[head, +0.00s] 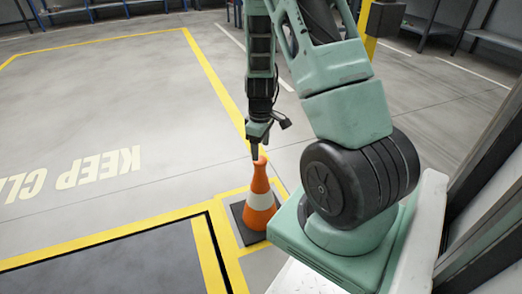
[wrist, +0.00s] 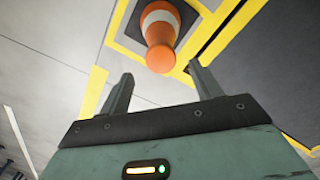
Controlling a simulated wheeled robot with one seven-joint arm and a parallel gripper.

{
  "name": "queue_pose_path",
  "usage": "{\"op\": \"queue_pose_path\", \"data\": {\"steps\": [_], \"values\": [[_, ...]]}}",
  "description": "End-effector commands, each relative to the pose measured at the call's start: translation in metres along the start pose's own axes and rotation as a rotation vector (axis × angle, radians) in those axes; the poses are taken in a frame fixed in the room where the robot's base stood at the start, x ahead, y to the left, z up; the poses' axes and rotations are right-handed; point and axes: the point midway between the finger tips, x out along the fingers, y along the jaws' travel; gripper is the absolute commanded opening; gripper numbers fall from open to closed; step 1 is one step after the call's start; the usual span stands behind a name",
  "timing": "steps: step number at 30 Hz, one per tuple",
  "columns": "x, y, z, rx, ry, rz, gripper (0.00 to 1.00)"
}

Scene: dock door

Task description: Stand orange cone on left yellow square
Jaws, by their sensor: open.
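The orange cone (head: 259,205) with a white band and a black square base stands upright inside a yellow square outline (head: 226,227) on the floor. I cannot tell whether this is the left square; no second square shows clearly. My gripper (head: 255,154) points down at the cone's tip, at or just above it. In the wrist view the cone (wrist: 161,32) is seen from above, its orange tip just beyond the gap between the two fingers. My gripper (wrist: 160,82) is open there with nothing between its fingers.
A dark floor plate (head: 120,268) edged in yellow lies at the lower left. KEEP CLEAR lettering (head: 98,168) marks the open floor. A yellow post (head: 368,25) and benches (head: 440,20) stand at the back. Dark door framing (head: 490,170) is close on the right.

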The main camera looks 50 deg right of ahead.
Motion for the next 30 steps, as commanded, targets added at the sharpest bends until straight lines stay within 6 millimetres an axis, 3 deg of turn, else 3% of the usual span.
{"op": "queue_pose_path", "data": {"steps": [1,4,13,17,20,22,24,27,30], "values": [[-0.014,0.000,0.000,-0.002,0.001,0.001,0.64],[-0.025,0.000,0.000,0.000,0.000,0.000,0.64],[-0.034,-0.002,-0.002,-0.003,0.001,-0.002,0.64],[-0.049,-0.032,-0.024,-0.032,0.023,-0.019,0.64],[-0.075,-0.090,-0.054,-0.083,0.051,-0.051,0.64],[-0.100,-0.149,-0.071,-0.134,0.066,-0.080,0.64],[-0.126,-0.214,-0.073,-0.193,0.067,-0.106,0.64],[-0.159,-0.299,-0.053,-0.281,0.056,-0.121,0.64],[-0.182,-0.358,-0.017,-0.353,0.038,-0.108,0.64]]}}
